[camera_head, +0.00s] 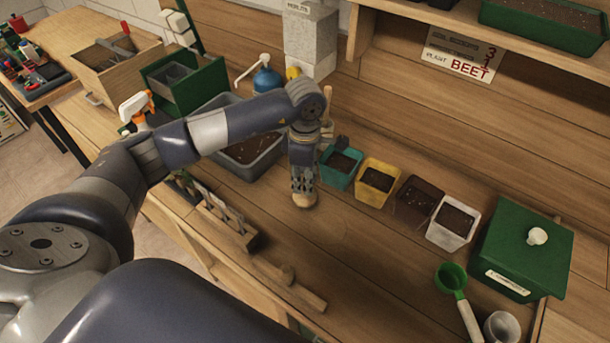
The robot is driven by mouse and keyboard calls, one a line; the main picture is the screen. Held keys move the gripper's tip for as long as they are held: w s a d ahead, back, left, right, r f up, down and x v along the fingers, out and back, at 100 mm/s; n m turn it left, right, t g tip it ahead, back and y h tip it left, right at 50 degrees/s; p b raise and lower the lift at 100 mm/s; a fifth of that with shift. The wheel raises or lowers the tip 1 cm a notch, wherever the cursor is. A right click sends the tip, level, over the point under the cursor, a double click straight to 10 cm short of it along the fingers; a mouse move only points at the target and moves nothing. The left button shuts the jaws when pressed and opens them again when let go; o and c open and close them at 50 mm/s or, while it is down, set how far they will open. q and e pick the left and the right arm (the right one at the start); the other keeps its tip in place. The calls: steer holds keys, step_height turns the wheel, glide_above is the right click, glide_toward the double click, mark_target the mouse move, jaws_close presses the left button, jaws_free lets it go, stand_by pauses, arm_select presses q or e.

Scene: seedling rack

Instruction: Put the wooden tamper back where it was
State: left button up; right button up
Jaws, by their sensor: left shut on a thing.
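My left gripper (303,186) points down over the wooden bench, in front of the row of pots. It is shut on the wooden tamper (306,201), whose pale rounded end shows just below the fingertips. My right gripper is not in view.
Teal (341,168), yellow (377,182), brown (416,201) and white (453,223) soil pots stand right of the gripper. A grey soil tray (254,168) is behind left. A green lidded box (522,248) and green scoop (452,278) are right. A wooden tool rack (238,232) lines the front edge.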

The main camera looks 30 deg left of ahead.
arm_select(q)
steer(key=shift+f, duration=0.2)
steer(key=shift+f+b, duration=0.25)
steer(key=shift+b, duration=0.1)
steer(key=o, duration=1)
steer(key=shift+r, duration=0.1)
steer(key=shift+c, duration=0.2)
steer(key=shift+r+p, duration=0.2)
steer(key=shift+p, duration=0.1)
steer(key=shift+w+r, duration=0.1)
steer(key=shift+r, duration=0.25)
step_height(320, 180, up, 10)
steer(key=b, duration=0.3)
steer(key=shift+f, duration=0.1)
steer(key=shift+r+b, duration=0.3)
steer(key=shift+r, duration=0.45)
